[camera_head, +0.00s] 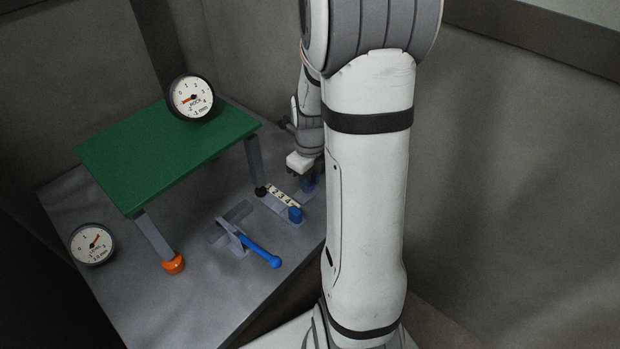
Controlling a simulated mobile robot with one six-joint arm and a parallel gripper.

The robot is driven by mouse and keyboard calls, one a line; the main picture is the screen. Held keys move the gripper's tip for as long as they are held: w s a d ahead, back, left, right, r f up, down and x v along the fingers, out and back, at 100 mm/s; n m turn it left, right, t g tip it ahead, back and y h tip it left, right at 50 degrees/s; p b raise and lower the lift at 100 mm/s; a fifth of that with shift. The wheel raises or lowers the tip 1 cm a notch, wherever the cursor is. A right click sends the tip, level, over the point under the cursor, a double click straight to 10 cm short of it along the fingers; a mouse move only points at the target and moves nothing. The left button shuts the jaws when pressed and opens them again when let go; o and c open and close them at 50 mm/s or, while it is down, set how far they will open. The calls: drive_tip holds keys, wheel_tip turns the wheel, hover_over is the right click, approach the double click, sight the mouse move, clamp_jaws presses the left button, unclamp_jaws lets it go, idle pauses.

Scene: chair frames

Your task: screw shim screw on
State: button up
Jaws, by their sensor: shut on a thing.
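A small table-like chair frame with a green top (165,150) stands on a grey bench. One leg ends in an orange foot (173,264), and another ends in a black foot (261,191). By the black foot lies a pale strip with numbers (279,195), with a blue knob (295,215) at its near end. My gripper (308,181) is low behind my white arm, just right of the strip. It is shut on a dark bluish piece (309,185), mostly hidden; I cannot tell if this is the shim screw.
A grey clamp with a blue lever handle (260,250) stands on the bench (205,300) in front of the frame. One dial gauge (191,97) is at the back of the green top, another (91,244) at the bench's left. My arm hides the right side.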

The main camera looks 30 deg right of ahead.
drive_tip(key=shift+c, duration=0.7)
drive_tip(key=o, duration=0.7)
clamp_jaws()
unclamp_jaws()
drive_tip(key=shift+c, duration=0.4)
clamp_jaws()
